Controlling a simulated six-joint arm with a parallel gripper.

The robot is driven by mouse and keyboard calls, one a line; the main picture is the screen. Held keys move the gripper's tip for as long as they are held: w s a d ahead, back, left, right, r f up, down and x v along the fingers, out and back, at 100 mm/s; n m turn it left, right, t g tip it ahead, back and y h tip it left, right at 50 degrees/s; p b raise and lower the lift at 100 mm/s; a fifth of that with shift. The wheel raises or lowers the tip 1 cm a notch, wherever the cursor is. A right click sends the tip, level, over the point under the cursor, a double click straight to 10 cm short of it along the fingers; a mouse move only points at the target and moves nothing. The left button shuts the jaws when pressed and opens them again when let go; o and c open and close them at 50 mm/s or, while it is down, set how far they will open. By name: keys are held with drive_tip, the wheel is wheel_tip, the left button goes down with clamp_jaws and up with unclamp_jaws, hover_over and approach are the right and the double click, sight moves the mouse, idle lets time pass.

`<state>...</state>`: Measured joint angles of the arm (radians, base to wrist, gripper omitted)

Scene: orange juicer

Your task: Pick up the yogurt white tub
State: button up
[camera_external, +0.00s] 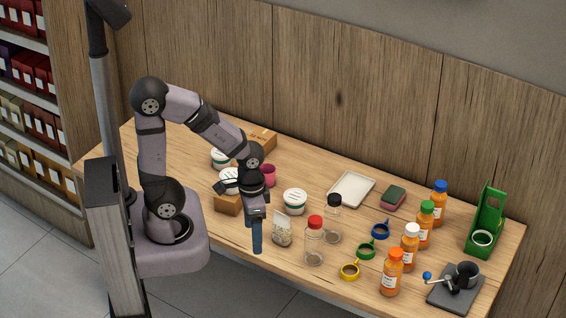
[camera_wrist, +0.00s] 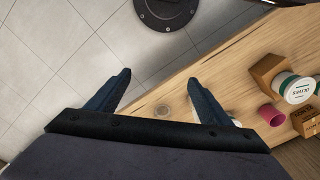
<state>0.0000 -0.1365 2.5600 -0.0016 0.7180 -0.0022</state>
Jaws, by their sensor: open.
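Three white tubs show in the external view: one (camera_external: 295,203) alone near the table's middle, one (camera_external: 230,175) on a brown box, and one (camera_external: 220,157) further back. I cannot read in that view which one is yogurt. In the wrist view, the tub on a box (camera_wrist: 295,88) reads "OLIVES" and has a green band. My gripper (camera_external: 257,240) points down near the table's front edge, left of the clear bag, apart from the tubs. In the wrist view its blue fingers (camera_wrist: 158,80) are spread, with nothing held between them.
A pink cup (camera_external: 268,175) stands behind my gripper. A clear bag (camera_external: 282,228), a red-lidded jar (camera_external: 314,242) and a black-lidded jar (camera_external: 333,222) stand to its right. Orange bottles (camera_external: 391,275), a white tray (camera_external: 351,189) and a green stand (camera_external: 486,220) are further right.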

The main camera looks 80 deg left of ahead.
drive_tip(key=n+t+y+b, duration=0.1)
drive_tip(key=t+y+b, duration=0.1)
drive_tip(key=t+b, duration=1.2)
hover_over(297, 195)
drive_tip(key=b, duration=0.2)
drive_tip(key=f, duration=0.2)
drive_tip(key=f+g, duration=0.1)
drive_tip(key=f, duration=0.1)
drive_tip(key=f+g, duration=0.1)
drive_tip(key=f, duration=0.2)
drive_tip(key=shift+w+d, duration=0.25)
drive_tip(key=shift+w, duration=0.15)
drive_tip(key=shift+a+f+b, duration=0.1)
drive_tip(key=shift+a+b, duration=0.15)
drive_tip(key=shift+b, duration=0.25)
drive_tip(key=shift+s+t+h+b, duration=0.4)
drive_tip(key=shift+t+h, duration=0.2)
drive_tip(key=shift+t, duration=0.2)
